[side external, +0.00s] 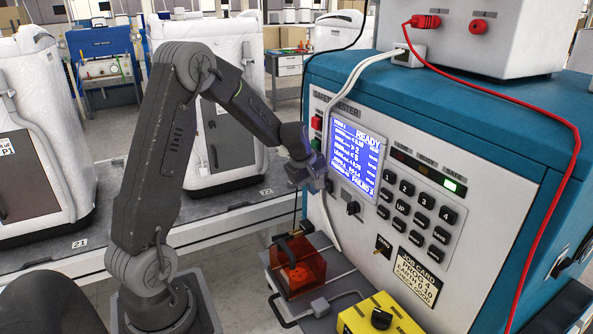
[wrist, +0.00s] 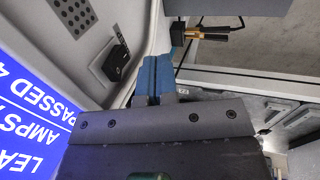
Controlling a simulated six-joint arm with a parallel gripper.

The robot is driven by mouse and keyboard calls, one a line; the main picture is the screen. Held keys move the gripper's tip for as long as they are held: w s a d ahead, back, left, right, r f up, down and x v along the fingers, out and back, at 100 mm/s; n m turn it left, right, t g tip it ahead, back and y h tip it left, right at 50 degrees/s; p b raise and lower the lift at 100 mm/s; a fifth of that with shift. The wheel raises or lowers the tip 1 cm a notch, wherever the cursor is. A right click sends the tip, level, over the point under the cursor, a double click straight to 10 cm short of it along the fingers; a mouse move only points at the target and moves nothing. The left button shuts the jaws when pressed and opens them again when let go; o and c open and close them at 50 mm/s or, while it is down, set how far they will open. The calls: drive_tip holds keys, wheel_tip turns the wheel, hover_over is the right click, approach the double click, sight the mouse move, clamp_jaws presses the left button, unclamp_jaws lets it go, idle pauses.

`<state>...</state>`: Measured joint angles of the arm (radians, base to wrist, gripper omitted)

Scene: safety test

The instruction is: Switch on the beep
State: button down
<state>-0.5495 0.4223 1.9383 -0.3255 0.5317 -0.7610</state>
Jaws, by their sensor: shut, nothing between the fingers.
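The safety tester (side external: 470,215) has a lit blue screen (side external: 356,158) reading READY. My gripper (side external: 327,184) is at the left edge of its front panel, below and left of the screen. In the wrist view its blue fingers (wrist: 157,75) are shut together and empty. A black rocker switch (wrist: 117,58) is on the grey panel, left of the fingertips and apart from them, beside a grille of dots (wrist: 72,14). A small black control (side external: 353,208) shows below the screen in the side view. I cannot read any beep label.
A clear red box (side external: 298,267) and a yellow box (side external: 378,316) stand in front. White cables and a red lead (side external: 548,226) run along the tester.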

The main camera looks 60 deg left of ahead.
drive_tip(key=s+r, duration=0.6)
drive_tip(key=r, duration=0.1)
drive_tip(key=shift+s+r, duration=0.4)
drive_tip(key=shift+d, duration=0.1)
drive_tip(key=s+d+r+m, duration=0.3)
drive_tip(key=d+m, duration=0.1)
drive_tip(key=d, duration=0.3)
drive_tip(key=s+d+r+m, duration=0.3)
drive_tip(key=d+m, duration=0.2)
drive_tip(key=d, duration=0.2)
drive_tip(key=s+d+r+m+t, duration=0.1)
drive_tip(key=s+d+m+t, duration=0.1)
drive_tip(key=s+d+m, duration=0.6)
drive_tip(key=shift+s+d+r+m, duration=0.2)
drive_tip(key=shift+s+m, duration=0.3)
drive_tip(key=shift+s, duration=0.45)
